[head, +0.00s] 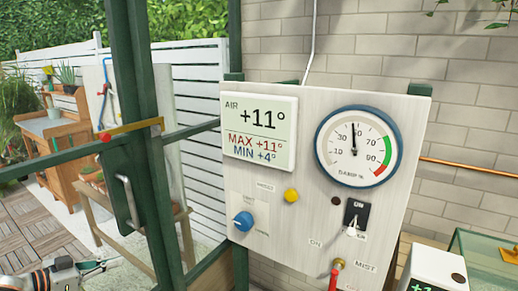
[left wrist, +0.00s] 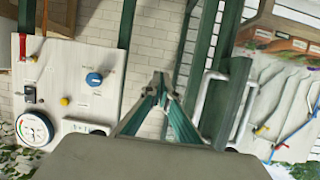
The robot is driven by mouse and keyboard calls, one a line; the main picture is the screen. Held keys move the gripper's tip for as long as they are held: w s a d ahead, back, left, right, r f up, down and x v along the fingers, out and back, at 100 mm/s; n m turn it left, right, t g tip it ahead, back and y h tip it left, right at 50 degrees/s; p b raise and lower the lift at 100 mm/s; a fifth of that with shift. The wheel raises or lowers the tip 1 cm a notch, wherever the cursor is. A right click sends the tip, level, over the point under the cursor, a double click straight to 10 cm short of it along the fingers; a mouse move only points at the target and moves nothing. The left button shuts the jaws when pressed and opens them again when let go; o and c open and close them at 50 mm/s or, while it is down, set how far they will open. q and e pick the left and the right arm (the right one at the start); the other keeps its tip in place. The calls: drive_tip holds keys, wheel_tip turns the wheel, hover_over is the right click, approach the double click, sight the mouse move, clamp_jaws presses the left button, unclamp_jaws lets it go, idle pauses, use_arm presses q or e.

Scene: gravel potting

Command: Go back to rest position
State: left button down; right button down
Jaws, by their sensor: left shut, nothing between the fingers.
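My left gripper (head: 97,266) is at the lower left of the head view, with part of its arm along the bottom edge. Its fingers are shut and hold nothing. In the left wrist view the two green fingers (left wrist: 160,80) meet at their tips in front of the wall and the door frame. The gripper is apart from the control board (head: 285,220), which stands to its right. My right gripper is not in view.
The board carries a display (head: 259,132), a round gauge (head: 357,146), a blue knob (head: 243,221) and a black switch (head: 356,216). A green door frame (head: 147,150) with a handle (head: 129,201) stands left of it. A wooden bench (head: 55,165) is outside.

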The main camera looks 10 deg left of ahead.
use_arm(q)
drive_tip(key=s+d+f, duration=0.6)
drive_tip(key=d+f, duration=0.3)
drive_tip(key=f, duration=0.3)
drive_tip(key=s+d+f+y, duration=0.1)
drive_tip(key=s+d+f, duration=0.3)
drive_tip(key=d, duration=0.3)
drive_tip(key=s+d+f+g+y, duration=0.1)
drive_tip(key=s+d+f, duration=0.2)
drive_tip(key=s+d, duration=0.2)
drive_tip(key=s+d+f+n+y, duration=0.1)
drive_tip(key=s+d+f, duration=0.3)
drive_tip(key=d, duration=0.6)
drive_tip(key=shift+s+d+f+g+y, duration=0.2)
drive_tip(key=shift+s+f+g+y, duration=0.15)
drive_tip(key=shift+s, duration=0.5)
